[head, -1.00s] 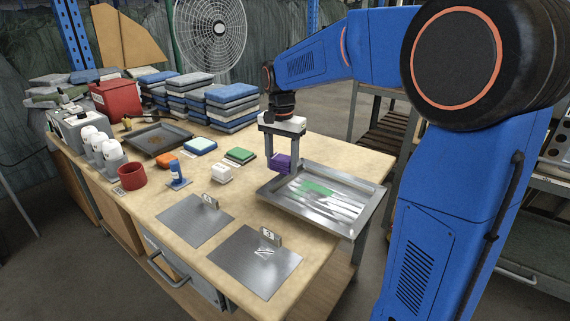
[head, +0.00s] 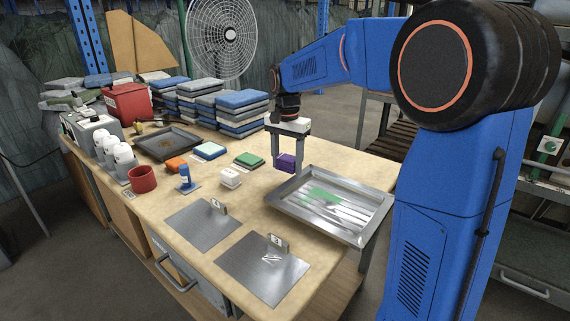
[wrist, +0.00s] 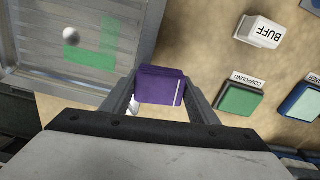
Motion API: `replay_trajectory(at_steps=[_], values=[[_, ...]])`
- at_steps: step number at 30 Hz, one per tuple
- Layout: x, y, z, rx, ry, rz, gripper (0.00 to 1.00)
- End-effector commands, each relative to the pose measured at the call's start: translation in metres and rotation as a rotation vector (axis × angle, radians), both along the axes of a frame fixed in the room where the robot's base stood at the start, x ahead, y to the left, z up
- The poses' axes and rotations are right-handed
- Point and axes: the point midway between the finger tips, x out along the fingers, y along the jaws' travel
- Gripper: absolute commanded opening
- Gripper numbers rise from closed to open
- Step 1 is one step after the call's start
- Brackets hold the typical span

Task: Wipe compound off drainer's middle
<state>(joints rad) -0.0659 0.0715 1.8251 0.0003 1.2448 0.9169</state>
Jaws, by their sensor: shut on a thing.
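The drainer is a shallow metal tray (head: 350,236) at the right end of the bench, with ridges on its floor. A green smear of compound (head: 322,196) lies on its middle. In the wrist view the drainer (wrist: 22,82) is at upper left, and its compound shows as two green patches (wrist: 88,58). My gripper (head: 287,166) is shut on a purple block (head: 286,161), by the drainer's far left rim. In the wrist view the purple block (wrist: 160,85) sits between the fingers, to the right of the drainer and off the green patches.
Two metal plates (head: 202,224) lie at the front. Stacked pads (head: 241,112) stand behind.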

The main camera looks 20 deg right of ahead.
Motion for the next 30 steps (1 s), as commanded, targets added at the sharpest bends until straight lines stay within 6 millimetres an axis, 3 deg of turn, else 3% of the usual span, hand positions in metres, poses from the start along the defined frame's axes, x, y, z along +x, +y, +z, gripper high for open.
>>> replay_trajectory(at_steps=[30], values=[[-0.048,-0.031,0.003,0.0,0.0,0.0,0.18]])
